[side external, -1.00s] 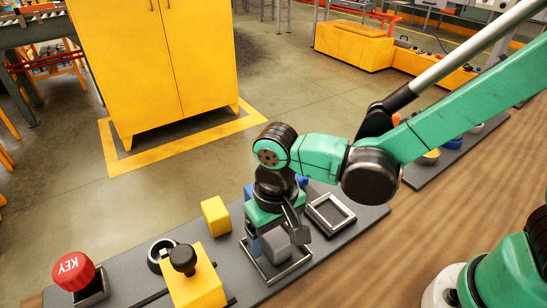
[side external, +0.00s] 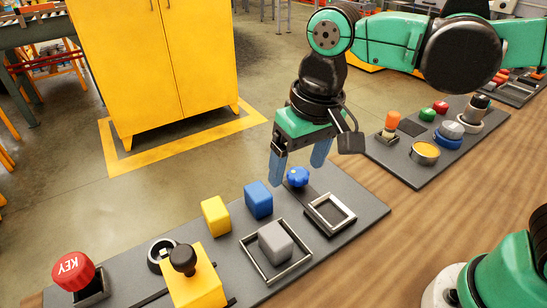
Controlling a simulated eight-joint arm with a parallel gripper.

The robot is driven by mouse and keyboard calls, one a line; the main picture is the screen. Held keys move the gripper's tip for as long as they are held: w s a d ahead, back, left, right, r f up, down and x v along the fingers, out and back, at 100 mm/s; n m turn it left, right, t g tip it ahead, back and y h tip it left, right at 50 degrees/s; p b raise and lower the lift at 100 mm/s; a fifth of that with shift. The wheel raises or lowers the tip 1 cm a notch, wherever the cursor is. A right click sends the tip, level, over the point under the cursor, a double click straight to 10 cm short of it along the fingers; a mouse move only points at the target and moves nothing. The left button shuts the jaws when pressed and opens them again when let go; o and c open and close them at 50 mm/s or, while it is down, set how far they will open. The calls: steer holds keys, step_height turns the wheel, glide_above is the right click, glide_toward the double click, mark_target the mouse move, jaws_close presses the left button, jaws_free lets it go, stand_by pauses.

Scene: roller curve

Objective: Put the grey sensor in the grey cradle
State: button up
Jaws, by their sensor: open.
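The grey sensor, a small grey block (side external: 275,241), sits upright inside a square metal frame (side external: 251,255) on the dark board, which looks like the grey cradle. A smaller empty metal frame (side external: 347,211) lies to its right. My gripper (side external: 299,176), with blue fingers, is open and empty. It hangs above and behind the grey block, near a blue knob, and touches nothing that I can see.
A blue block (side external: 259,200) and a yellow block (side external: 216,216) stand behind the cradle. A yellow box with a black knob (side external: 195,278) and a red KEY button (side external: 73,271) are to the left. A second board (side external: 411,175) with buttons is at the right.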

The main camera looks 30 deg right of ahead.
steer(key=d+f+t, duration=0.1)
steer(key=d+t, duration=0.4)
steer(key=d, duration=0.7)
steer(key=shift+s+d+f+t+h, duration=0.2)
steer(key=shift+s+t+h, duration=0.1)
steer(key=shift+h, duration=0.1)
